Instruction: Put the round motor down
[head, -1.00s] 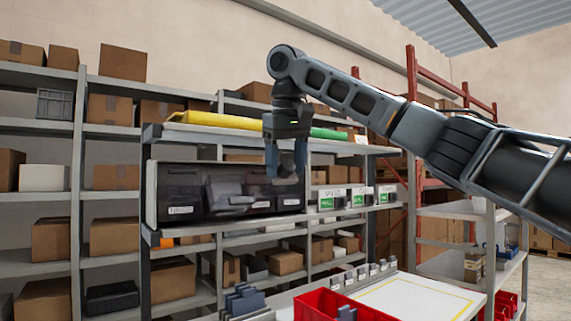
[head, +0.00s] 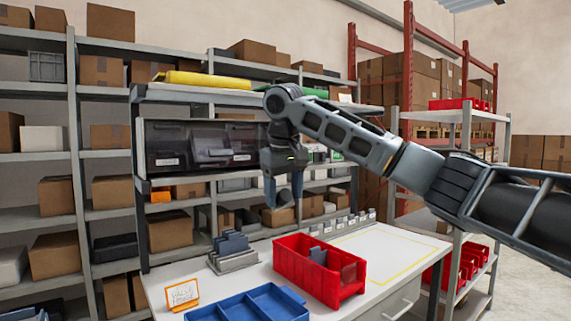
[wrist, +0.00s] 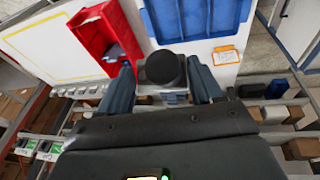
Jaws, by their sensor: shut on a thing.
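The round motor (wrist: 162,68) is a dark, round-ended piece between my fingers in the wrist view. In the head view the motor (head: 284,199) is a small dark shape at the fingertips, mostly hidden by them. My gripper (head: 284,196) is shut on it, pointing down, and holds it in the air above the back of the white worktable (head: 375,302). The gripper's fingers also show on both sides of the motor in the wrist view (wrist: 162,85).
A red bin (head: 345,290) with grey and dark pieces, a blue divided tray (head: 238,313), a grey slotted rack (head: 233,264) and an orange-framed card (head: 183,294) stand on the table. A yellow-outlined area (head: 385,251) at right is clear. Dark dispenser drawers (head: 165,160) stand behind.

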